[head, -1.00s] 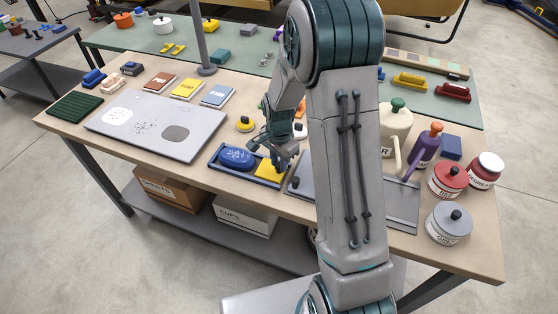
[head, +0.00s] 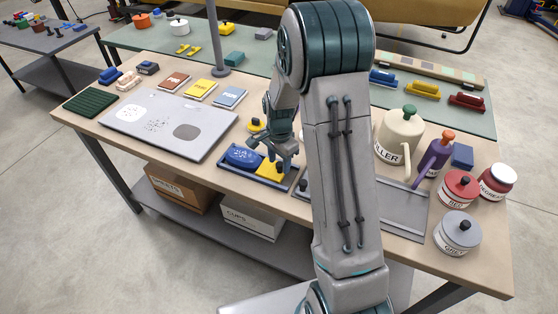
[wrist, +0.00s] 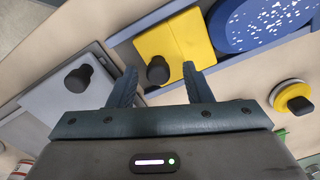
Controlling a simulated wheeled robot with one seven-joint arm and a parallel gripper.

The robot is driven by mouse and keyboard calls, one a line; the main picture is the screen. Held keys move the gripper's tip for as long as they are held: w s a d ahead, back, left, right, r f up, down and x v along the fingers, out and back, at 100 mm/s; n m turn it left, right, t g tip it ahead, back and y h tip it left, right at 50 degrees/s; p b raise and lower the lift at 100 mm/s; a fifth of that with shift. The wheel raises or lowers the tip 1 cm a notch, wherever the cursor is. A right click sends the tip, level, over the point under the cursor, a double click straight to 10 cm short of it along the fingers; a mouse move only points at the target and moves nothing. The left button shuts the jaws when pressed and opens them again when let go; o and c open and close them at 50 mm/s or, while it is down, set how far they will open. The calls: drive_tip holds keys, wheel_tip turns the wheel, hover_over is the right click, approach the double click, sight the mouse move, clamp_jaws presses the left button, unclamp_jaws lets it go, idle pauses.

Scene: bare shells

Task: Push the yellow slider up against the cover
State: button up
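The yellow slider (head: 268,172) is a flat piece with a black knob, lying in a dark blue tray (head: 231,173). A blue oval piece with white specks (head: 242,155), perhaps the cover, lies beside it in the tray's left part. In the wrist view, the slider (wrist: 178,45) reaches the speckled piece's (wrist: 265,22) edge or nearly so; I cannot tell if they touch. My gripper (head: 284,168) is low over the slider. In the wrist view, its fingers (wrist: 160,78) are apart, one on each side of the black knob, with gaps visible.
A grey plate with a black knob (wrist: 60,95) is beside the tray, largely behind my arm in the head view. A round yellow piece with a black knob (head: 256,125) sits behind the tray. A large grey board (head: 165,125) is left; jars (head: 458,232) stand right.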

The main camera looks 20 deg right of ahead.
sight(280, 163)
wheel_tip(280, 163, up, 14)
drive_tip(key=b, duration=0.1)
drive_tip(key=shift+b, duration=0.35)
drive_tip(key=shift+f, duration=0.1)
idle(0.3)
drive_tip(key=s+a+r+n+t, duration=0.1)
drive_tip(key=s+r+n, duration=0.1)
drive_tip(key=s+n, duration=0.4)
drive_tip(key=s+a+r+n+t, duration=0.1)
drive_tip(key=s+n, duration=0.5)
drive_tip(key=s, duration=1)
drive_tip(key=shift+s+r+n+t, duration=0.4)
drive_tip(key=shift+r+t, duration=0.2)
drive_tip(key=shift+r, duration=0.25)
